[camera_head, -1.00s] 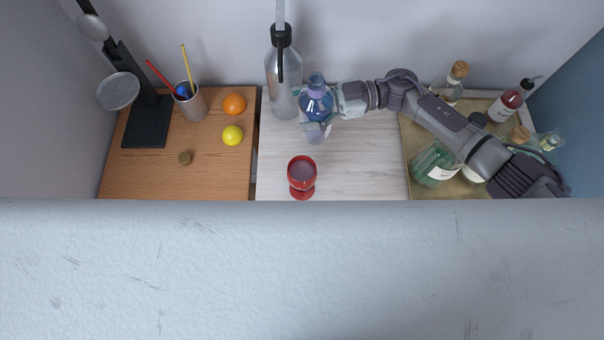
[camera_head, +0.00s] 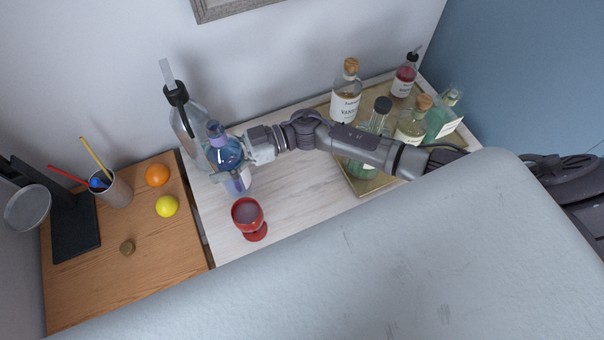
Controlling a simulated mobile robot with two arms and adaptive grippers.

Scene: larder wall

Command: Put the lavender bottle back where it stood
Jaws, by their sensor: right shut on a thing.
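A blue-violet bottle (camera_head: 224,150), which I take to be the lavender bottle, stands roughly upright over the pale wood board. My right gripper (camera_head: 238,160) is shut on it from the right side. Whether its base touches the board is hard to tell. The gold tray (camera_head: 364,187) at the right carries several bottles, among them a vanilla bottle (camera_head: 345,100) and a red one (camera_head: 404,80). My right arm crosses in front of part of the tray and hides some of it. My left gripper is not in view.
A tall clear dispenser bottle (camera_head: 184,118) stands just left of the held bottle. A red goblet (camera_head: 248,214) stands in front. The left wood board holds an orange (camera_head: 157,175), a lemon (camera_head: 167,207), a pencil cup (camera_head: 116,191) and a scale. A pale ledge (camera_head: 380,270) fills the foreground.

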